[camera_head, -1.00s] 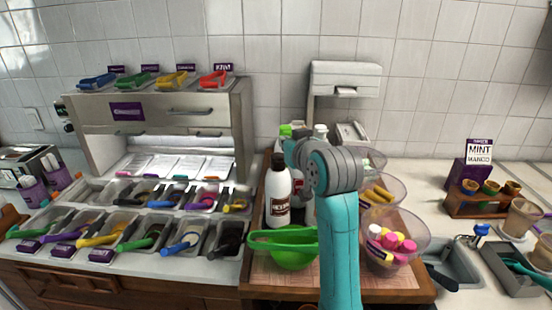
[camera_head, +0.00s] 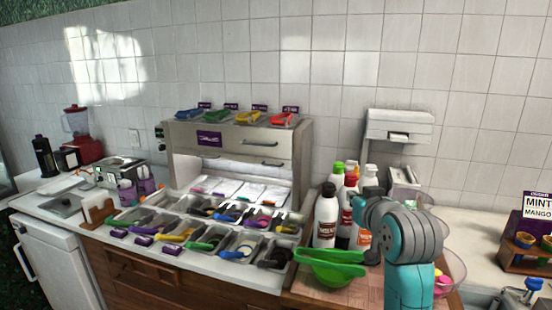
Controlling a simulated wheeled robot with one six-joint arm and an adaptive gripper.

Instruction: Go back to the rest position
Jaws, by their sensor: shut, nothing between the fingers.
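My teal arm with its grey joint rises at the lower right of the head view, in front of the wooden board (camera_head: 330,292). It is bent, and its upper part covers some of the bottles and bowls behind it. I cannot make out my gripper; it seems hidden behind the arm's own links. No object shows as carried by the arm.
A green strainer (camera_head: 332,268) and several sauce bottles (camera_head: 326,215) stand close left of the arm. A topping station (camera_head: 238,143) with scoop-filled trays is further left. A mint and mango sign (camera_head: 537,207) and a blue tap (camera_head: 533,284) are at the right.

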